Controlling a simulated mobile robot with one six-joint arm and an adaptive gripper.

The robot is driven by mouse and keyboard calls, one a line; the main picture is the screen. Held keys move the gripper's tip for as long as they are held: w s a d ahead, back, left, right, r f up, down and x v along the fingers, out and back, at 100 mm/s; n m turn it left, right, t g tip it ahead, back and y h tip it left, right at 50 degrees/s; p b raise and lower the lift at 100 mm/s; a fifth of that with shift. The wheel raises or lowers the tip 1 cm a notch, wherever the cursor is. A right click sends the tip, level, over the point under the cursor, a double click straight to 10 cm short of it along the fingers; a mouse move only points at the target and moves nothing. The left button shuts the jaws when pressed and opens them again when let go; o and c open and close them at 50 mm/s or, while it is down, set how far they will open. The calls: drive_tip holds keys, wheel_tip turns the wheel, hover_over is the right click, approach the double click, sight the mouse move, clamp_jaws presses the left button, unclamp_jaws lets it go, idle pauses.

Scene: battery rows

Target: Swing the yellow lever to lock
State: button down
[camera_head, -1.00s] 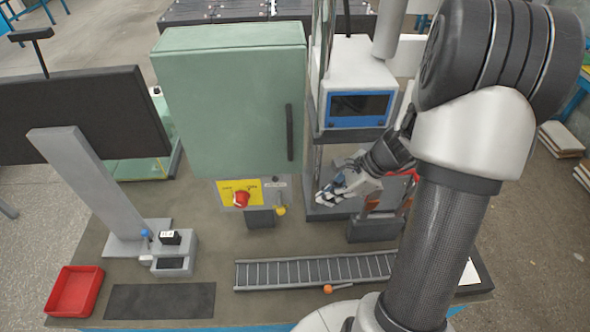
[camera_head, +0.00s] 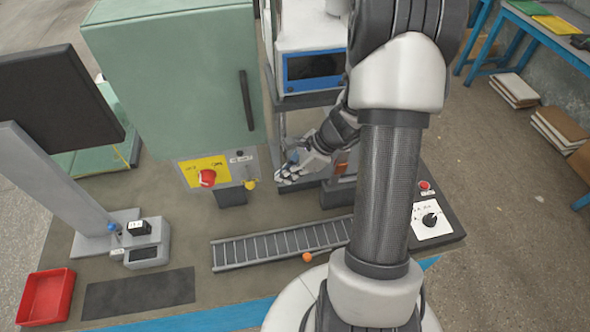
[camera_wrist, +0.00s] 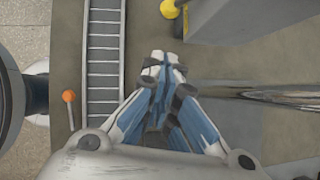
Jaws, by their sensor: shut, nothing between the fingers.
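The yellow lever (camera_head: 250,185) is a short lever with a yellow ball end, on the small grey panel (camera_head: 242,167) at the lower front of the green cabinet. Its ball end (camera_wrist: 170,9) also shows at the top edge of the wrist view; the rest of it is out of that view. My gripper (camera_head: 283,178) is just right of the ball in the head view, apart from it. In the wrist view my gripper (camera_wrist: 162,62) has its fingertips together, with nothing between them, below the ball in the picture.
The green cabinet (camera_head: 170,85) and a red knob on a yellow plate (camera_head: 206,177) are left of the lever. A blue-framed screen unit (camera_head: 315,72) stands behind my gripper. A roller conveyor (camera_head: 280,243) with an orange-knobbed lever (camera_head: 307,257) lies in front. A dial panel (camera_head: 431,220) is at right.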

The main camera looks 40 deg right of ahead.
sight(249, 177)
drive_tip(key=w+a+f+b, duration=0.1)
drive_tip(key=w+a+f, duration=0.2)
drive_tip(key=a, duration=0.1)
drive_tip(key=shift+a+b, duration=0.25)
drive_tip(key=shift+b, duration=0.05)
drive_tip(key=shift+w+d+f, duration=0.1)
drive_tip(key=shift+f, duration=0.15)
